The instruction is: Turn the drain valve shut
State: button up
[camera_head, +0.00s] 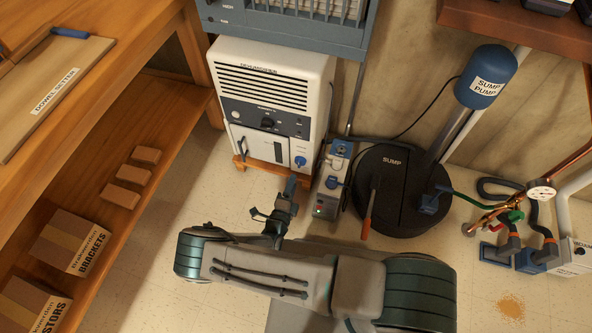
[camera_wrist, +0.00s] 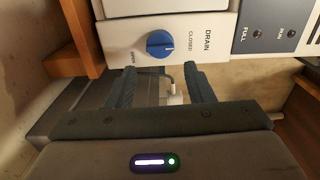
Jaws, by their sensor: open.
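The drain valve is a round blue knob (camera_wrist: 160,44) on a white panel marked DRAIN, with CLOSED to its right and a partly hidden word to its lower left. Which way the knob points is hard to tell. In the head view the knob (camera_head: 300,161) is low on the front of the white dehumidifier (camera_head: 267,88). My gripper (camera_wrist: 161,74) is open and empty, its two fingers apart just below the knob and not around it. In the head view my gripper (camera_head: 290,182) is just under the knob, close to the machine's front.
The dehumidifier stands on a wooden stand (camera_head: 240,170). A grey power strip box (camera_head: 329,187) is close right of my gripper, then the black sump lid (camera_head: 390,180) with a red-handled lever (camera_head: 367,215). A wooden workbench with shelf (camera_head: 150,110) is left. Floor between is clear.

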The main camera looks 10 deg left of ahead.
jog(key=s, duration=0.4)
jog(key=s+p, duration=0.1)
jog(key=shift+s+a, duration=0.4)
